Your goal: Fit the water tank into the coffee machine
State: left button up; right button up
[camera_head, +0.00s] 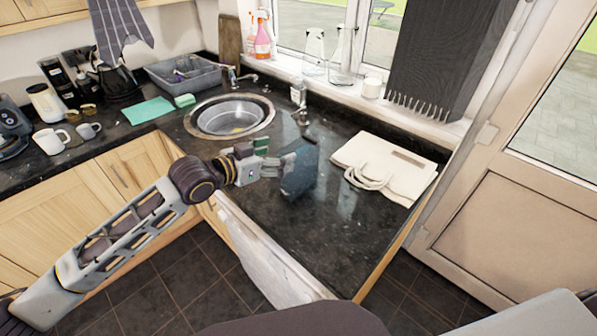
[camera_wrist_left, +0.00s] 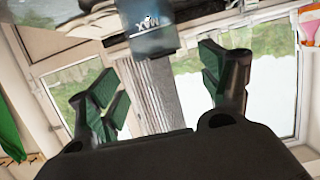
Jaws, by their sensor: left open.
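The water tank (camera_head: 301,168) is a dark blue, box-shaped piece at the middle of the counter, just beyond my left gripper (camera_head: 276,158). In the left wrist view the tank (camera_wrist_left: 150,32), bluish with "MAX" lettering, shows at the top. My left gripper (camera_wrist_left: 162,88) has its green-padded fingers spread wide, and the tank appears beyond them, not clamped. The tank's base is partly unclear. A dark appliance (camera_head: 10,125) at the far left edge may be the coffee machine; it is cut off, so I cannot tell. My right gripper is not in view.
A sink (camera_head: 232,117) lies behind my left arm. A folded cream bag (camera_head: 388,168) lies on the counter right of the tank. White mugs (camera_head: 51,141), a teal cloth (camera_head: 148,110) and a grey basin (camera_head: 187,76) occupy the left counter. The front counter (camera_head: 325,240) is clear.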

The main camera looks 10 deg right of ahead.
aim_at(294, 147)
pick_arm(q)
jog(key=shift+x, duration=1.25)
jog(key=shift+d, duration=0.1)
jog(key=shift+p+x, duration=0.7)
jog(key=shift+x, duration=1.8)
jog(key=shift+w, duration=0.15)
grip_shut()
jog(key=shift+r, duration=0.2)
